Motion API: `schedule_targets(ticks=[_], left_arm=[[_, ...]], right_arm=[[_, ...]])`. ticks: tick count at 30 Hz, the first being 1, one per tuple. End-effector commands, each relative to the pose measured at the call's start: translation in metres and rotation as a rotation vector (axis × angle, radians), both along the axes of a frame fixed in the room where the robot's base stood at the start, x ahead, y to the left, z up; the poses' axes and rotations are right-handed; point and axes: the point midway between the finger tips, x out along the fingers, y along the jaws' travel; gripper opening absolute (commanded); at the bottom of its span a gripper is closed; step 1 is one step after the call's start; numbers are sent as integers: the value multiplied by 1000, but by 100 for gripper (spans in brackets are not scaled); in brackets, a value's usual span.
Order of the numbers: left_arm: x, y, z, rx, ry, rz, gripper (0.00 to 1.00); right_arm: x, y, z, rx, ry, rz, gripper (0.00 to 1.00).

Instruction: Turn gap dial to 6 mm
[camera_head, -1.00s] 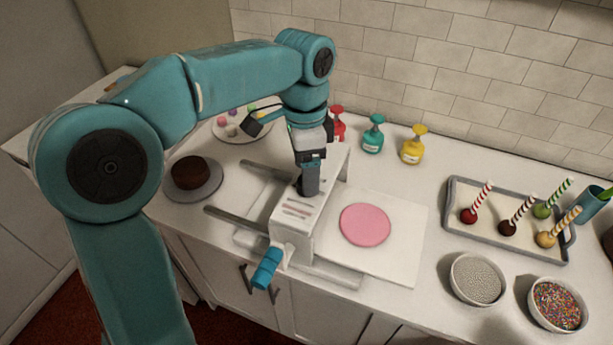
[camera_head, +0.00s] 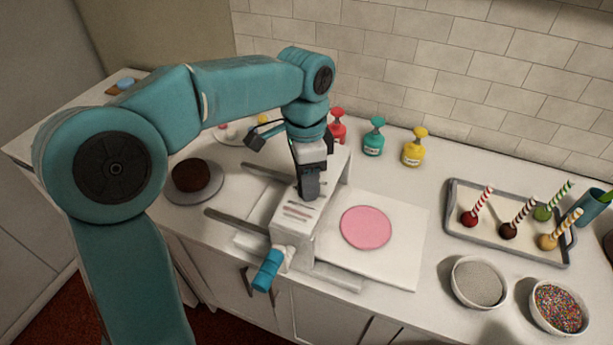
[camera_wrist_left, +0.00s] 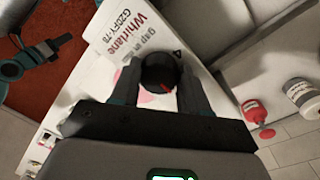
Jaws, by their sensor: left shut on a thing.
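The white sheeter machine (camera_head: 296,222) stands on the counter, with a teal-handled crank (camera_head: 267,270) at its front. In the left wrist view its white top (camera_wrist_left: 120,45) carries printed text. My left gripper (camera_head: 309,192) points down onto the machine's top. It also shows in the left wrist view (camera_wrist_left: 157,88), shut on the dial with one finger on each side. The dial is hidden by the gripper in the head view. My right gripper is not in view.
A pink disc (camera_head: 366,228) lies on the white board right of the machine. A dark cake on a turntable (camera_head: 192,196) is at left. Red, teal and yellow bottles (camera_head: 414,153) stand behind. A tray (camera_head: 450,215) and two bowls (camera_head: 479,303) are at right.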

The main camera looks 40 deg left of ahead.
Motion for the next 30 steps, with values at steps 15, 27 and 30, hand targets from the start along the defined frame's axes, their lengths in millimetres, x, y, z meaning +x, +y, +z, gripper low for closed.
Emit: schedule_targets(ticks=[15,27,30], left_arm=[[-1,-1,1,-1,-2,369,15],[-1,-1,1,-2,-4,647,15],[-1,-2,1,-2,-4,690,15]], right_arm=[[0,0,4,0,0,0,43],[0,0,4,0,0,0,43],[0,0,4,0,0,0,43]])
